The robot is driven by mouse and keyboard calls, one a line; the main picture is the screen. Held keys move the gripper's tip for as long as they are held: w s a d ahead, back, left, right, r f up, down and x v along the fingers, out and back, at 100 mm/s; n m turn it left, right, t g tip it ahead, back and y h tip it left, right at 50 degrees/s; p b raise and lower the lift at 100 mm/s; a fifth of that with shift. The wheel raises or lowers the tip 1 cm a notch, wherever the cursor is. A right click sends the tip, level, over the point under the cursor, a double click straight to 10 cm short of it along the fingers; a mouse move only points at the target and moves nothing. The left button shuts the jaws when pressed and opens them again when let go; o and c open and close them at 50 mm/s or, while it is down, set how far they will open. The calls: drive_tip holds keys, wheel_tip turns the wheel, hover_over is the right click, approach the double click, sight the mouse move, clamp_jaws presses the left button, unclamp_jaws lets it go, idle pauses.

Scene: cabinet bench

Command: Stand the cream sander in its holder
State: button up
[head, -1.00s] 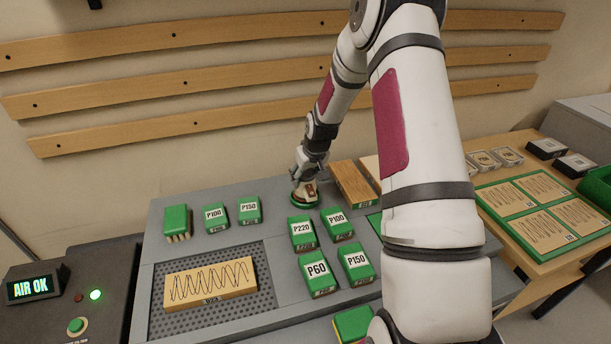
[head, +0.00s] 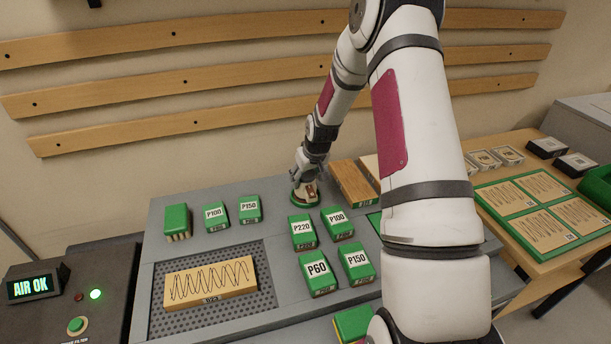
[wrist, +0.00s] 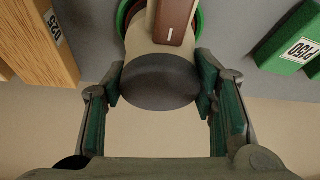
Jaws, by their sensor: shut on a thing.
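The cream sander (head: 309,190), with a brown strip on its body, is at the back of the grey bench, left of the wooden blocks. A round green rim (head: 305,204) shows around its lower end. I take this rim for the holder, but cannot tell how deep the sander sits in it. My gripper (head: 299,173) reaches it from behind and above. In the wrist view, my gripper (wrist: 160,84) is shut on the sander (wrist: 142,45), with a finger at each side of its dark rounded end. The green rim (wrist: 199,22) shows beyond it. The underside is hidden.
Wooden blocks (head: 354,183) stand close on the right. Green labelled packs such as P220 (head: 302,232) and P150 (head: 249,209) stand in front and to the left. A wooden board (head: 210,284) lies on the perforated plate. Bare grey bench is left of the sander.

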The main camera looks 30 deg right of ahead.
drive_tip(key=shift+f, duration=0.5)
drive_tip(key=o, duration=1.3)
drive_tip(key=v, duration=1.2)
drive_tip(key=shift+r, duration=0.1)
